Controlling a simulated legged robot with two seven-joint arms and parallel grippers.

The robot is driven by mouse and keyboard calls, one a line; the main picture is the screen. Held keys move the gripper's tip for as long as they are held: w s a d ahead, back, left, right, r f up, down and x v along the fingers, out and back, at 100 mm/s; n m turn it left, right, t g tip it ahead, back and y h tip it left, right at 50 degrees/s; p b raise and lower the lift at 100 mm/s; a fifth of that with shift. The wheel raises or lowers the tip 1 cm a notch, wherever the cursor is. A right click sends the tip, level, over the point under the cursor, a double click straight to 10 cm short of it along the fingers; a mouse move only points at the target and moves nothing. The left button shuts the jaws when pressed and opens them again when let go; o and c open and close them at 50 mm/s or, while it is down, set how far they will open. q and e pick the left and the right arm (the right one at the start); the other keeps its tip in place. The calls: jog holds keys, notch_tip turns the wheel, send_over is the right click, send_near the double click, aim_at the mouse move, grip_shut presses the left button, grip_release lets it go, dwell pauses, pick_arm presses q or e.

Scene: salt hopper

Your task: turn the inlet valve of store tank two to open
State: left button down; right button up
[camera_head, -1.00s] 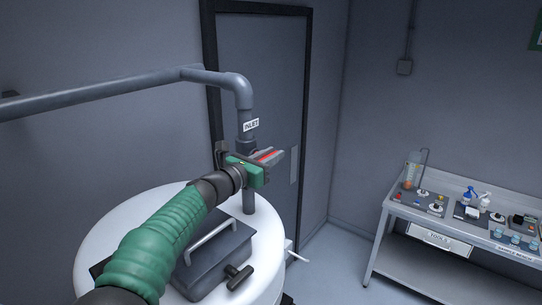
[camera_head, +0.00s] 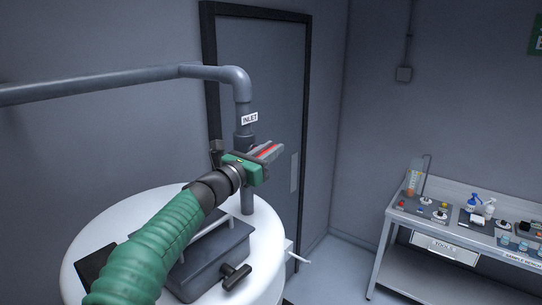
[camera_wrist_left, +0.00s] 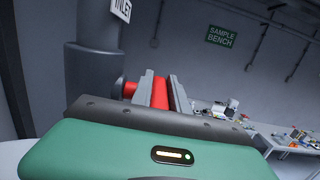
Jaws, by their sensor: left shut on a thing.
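The inlet pipe (camera_head: 243,98) comes down to the white tank (camera_head: 262,250) and bears a white INLET label (camera_head: 249,119). The red valve handle (camera_head: 264,153) is at the pipe below the label, mostly covered by my gripper. My left gripper (camera_head: 268,152) is shut on this handle, with a grey finger along each side. In the left wrist view the red handle (camera_wrist_left: 160,94) lies between the two fingers (camera_wrist_left: 162,92), beside the thick pipe (camera_wrist_left: 92,75). The valve body is largely hidden, and I cannot read its open or shut marking. My right gripper is not in view.
A dark lid (camera_head: 215,255) with a bar handle and a black knob (camera_head: 236,275) sits on the tank top under my arm. A dark-framed door (camera_head: 262,70) stands behind the pipe. A sample bench (camera_head: 455,240) with small items stands at right; floor between is clear.

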pick_arm(q)
jog(key=c, duration=1.6)
grip_release()
jog(key=o, duration=0.3)
jog(key=shift+w, duration=0.15)
jog(key=shift+f, duration=0.1)
jog(key=shift+s+a+f+b, duration=0.1)
jog(key=shift+s+a+b, duration=0.2)
jog(key=shift+b, duration=0.2)
jog(key=b+v, duration=0.1)
jog(key=v, duration=0.1)
jog(key=b+v, duration=0.3)
jog(key=v, duration=0.1)
jog(key=shift+f, duration=0.35)
jog(key=v, duration=0.1)
jog(key=b+v, duration=0.1)
jog(key=v, duration=0.1)
jog(key=b+v, duration=0.1)
jog(key=v, duration=0.1)
jog(key=shift+s+a+r, duration=0.1)
jog(key=shift+r, duration=0.2)
jog(key=shift+o, duration=0.3)
